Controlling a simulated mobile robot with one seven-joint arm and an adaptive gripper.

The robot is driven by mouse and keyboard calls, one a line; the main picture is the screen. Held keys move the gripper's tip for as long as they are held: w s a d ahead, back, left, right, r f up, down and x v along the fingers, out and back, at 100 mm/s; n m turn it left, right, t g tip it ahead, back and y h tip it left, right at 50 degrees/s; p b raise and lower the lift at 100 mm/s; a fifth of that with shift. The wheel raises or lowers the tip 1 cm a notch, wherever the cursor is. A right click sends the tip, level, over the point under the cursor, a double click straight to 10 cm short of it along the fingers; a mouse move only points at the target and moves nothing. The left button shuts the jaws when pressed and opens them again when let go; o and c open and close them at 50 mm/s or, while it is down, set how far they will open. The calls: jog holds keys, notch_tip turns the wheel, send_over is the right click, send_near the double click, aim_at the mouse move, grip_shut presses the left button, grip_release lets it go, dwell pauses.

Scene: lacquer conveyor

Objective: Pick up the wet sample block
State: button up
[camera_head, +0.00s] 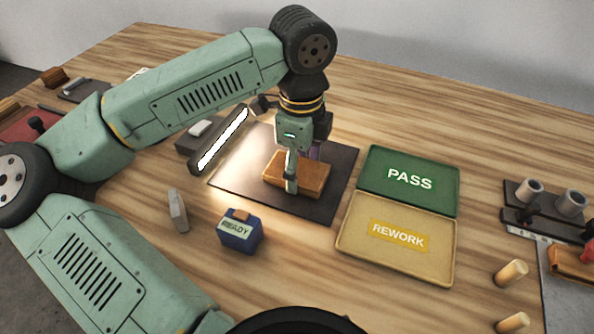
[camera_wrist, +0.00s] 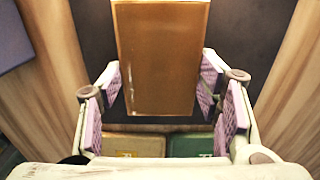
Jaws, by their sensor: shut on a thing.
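The sample block (camera_head: 314,178) is a glossy orange-brown wooden block at the dark mat (camera_head: 338,188) in the middle of the table. My gripper (camera_head: 292,184) points down over it with one finger across its near side. In the wrist view the block (camera_wrist: 162,60) lies between the pink finger pads of my gripper (camera_wrist: 160,85), which is shut on it. The far finger is mostly hidden in the head view. I cannot tell whether the block touches the mat or is slightly above it.
A green PASS tray (camera_head: 408,205) and a yellow REWORK tray (camera_head: 393,258) lie right of the mat. A bright light bar (camera_head: 222,140) stands to the left. A blue READY box (camera_head: 240,238) and grey piece (camera_head: 178,210) are in front. Wooden pegs (camera_head: 511,273) stand right.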

jog(key=c, duration=0.3)
jog(key=shift+r, duration=0.15)
notch_tip(320, 180, up, 20)
jog(key=b, duration=0.2)
notch_tip(320, 180, up, 8)
jog(key=p, duration=0.6)
send_over(301, 170)
jog(key=shift+a+f, duration=0.1)
jog(key=shift+f, duration=0.1)
